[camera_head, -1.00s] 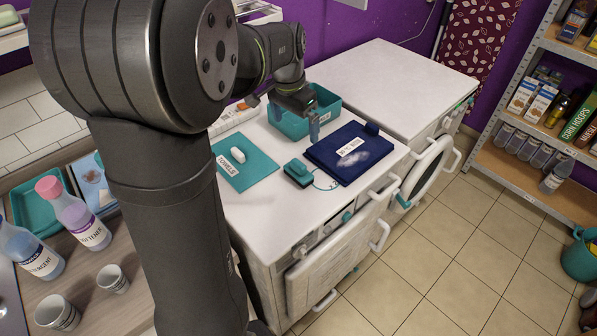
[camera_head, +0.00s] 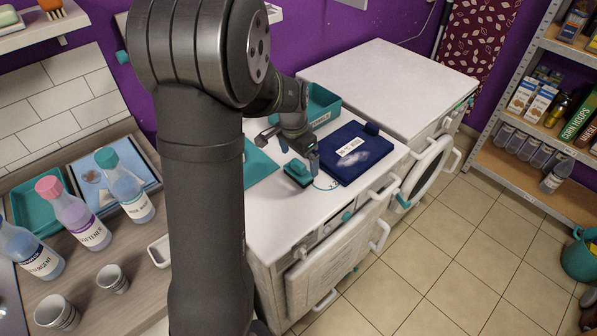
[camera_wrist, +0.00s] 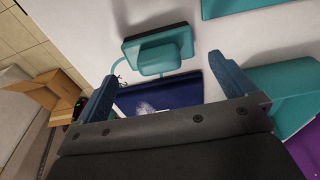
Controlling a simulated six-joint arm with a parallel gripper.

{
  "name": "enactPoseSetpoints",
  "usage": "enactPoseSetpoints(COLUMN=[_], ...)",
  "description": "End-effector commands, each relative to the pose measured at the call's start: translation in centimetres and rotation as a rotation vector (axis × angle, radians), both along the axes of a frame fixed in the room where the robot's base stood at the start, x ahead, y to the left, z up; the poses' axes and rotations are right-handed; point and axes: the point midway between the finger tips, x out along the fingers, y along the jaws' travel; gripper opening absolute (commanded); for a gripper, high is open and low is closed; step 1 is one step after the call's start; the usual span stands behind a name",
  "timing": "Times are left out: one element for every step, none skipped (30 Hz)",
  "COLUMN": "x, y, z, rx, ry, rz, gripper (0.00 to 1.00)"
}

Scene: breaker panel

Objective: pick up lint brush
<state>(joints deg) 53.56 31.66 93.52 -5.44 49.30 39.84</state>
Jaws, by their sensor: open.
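The lint brush (camera_head: 297,172) is a small teal block with a dark edge and a thin teal cord loop. It lies on the white machine top, left of a folded navy cloth (camera_head: 343,166) with a pale fuzzy patch. In the wrist view the brush (camera_wrist: 158,50) shows beyond and between my two blue fingers, its teal handle toward me. My gripper (camera_head: 299,157) is open and empty, above the brush; the wrist view also shows my gripper (camera_wrist: 163,68). I cannot tell the exact height gap.
A teal bin (camera_head: 325,108) stands behind my gripper. A teal mat (camera_head: 262,168) lies left of the brush, partly hidden by my arm. Bottles, including a pink-capped one (camera_head: 75,213), stand on the left counter. A white top (camera_head: 390,85) at the back right is clear.

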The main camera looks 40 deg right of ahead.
Motion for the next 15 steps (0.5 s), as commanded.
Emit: enactPoseSetpoints(x=[0.0,0.0,0.0,0.0,0.0,0.0,0.0,0.0,0.0,0.0,0.0,0.0,0.0,0.0,0.0], y=[0.1,0.1,0.1,0.2,0.2,0.1,0.1,0.0,0.0,-0.1,-0.1,-0.1,-0.1,-0.1,-0.1], z=[-0.7,-1.2,-1.8,-2.3,-2.8,-3.4,-3.7,-4.0,-4.4,-4.6,-4.7,-4.8,-4.9,-4.9,-4.8], rx=[0.003,0.003,0.004,0.004,0.004,0.005,0.004,0.003,0.004,0.004,0.003,0.002,0.002,0.002,0.002], ry=[0.002,0.002,0.003,0.003,0.003,0.003,0.002,0.001,0.001,0.001,0.000,-0.001,-0.001,-0.001,-0.001], rz=[0.000,0.001,0.001,0.001,0.001,0.001,0.001,0.001,0.001,0.001,0.001,0.001,0.001,0.001,0.001], gripper=[1.00,1.00,1.00,1.00,1.00,1.00,1.00,1.00,1.00,1.00,1.00,1.00,1.00,1.00,1.00])
